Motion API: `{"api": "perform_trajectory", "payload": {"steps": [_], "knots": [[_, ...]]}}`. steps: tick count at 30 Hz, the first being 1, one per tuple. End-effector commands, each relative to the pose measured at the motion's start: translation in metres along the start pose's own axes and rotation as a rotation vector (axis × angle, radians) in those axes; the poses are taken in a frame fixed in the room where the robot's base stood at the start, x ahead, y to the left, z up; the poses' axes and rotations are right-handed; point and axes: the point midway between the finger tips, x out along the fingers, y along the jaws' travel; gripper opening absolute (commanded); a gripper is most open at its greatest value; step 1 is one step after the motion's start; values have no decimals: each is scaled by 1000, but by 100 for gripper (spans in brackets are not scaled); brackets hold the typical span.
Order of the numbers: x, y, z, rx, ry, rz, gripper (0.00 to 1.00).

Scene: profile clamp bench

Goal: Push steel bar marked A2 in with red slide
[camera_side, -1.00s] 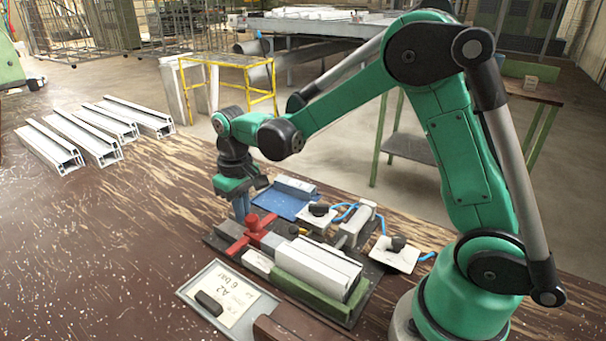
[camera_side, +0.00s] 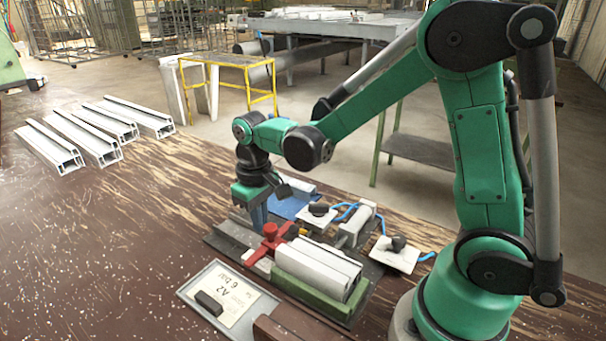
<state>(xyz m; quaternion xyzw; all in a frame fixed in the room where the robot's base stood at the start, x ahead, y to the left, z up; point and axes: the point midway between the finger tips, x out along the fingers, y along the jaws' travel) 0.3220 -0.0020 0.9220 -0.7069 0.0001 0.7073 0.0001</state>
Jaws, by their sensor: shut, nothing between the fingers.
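The red slide (camera_side: 272,239) stands on the dark base plate (camera_side: 236,236), close against the left end of the white profile (camera_side: 318,268). The profile lies in the green clamp bed (camera_side: 312,291). My gripper (camera_side: 259,221) is shut and empty, pointing down just left of the red slide's knob; it looks to be in contact, but I cannot tell for certain. I cannot make out the steel bar between slide and profile now. The tray (camera_side: 188,292) in front holds a card reading A2 and 6 bar (camera_side: 236,297).
Grey plates with black knobs (camera_side: 318,209) (camera_side: 398,243) and blue hoses stand behind the profile. Several white profiles (camera_side: 95,135) lie at the far left. The table's left middle is clear.

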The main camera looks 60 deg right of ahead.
Motion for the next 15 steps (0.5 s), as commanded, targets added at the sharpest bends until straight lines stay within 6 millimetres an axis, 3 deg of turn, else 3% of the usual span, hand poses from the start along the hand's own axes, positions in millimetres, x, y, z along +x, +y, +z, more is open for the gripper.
{"api": "perform_trajectory", "payload": {"steps": [15], "knots": [[0,0,3,0,0,0,0]]}}
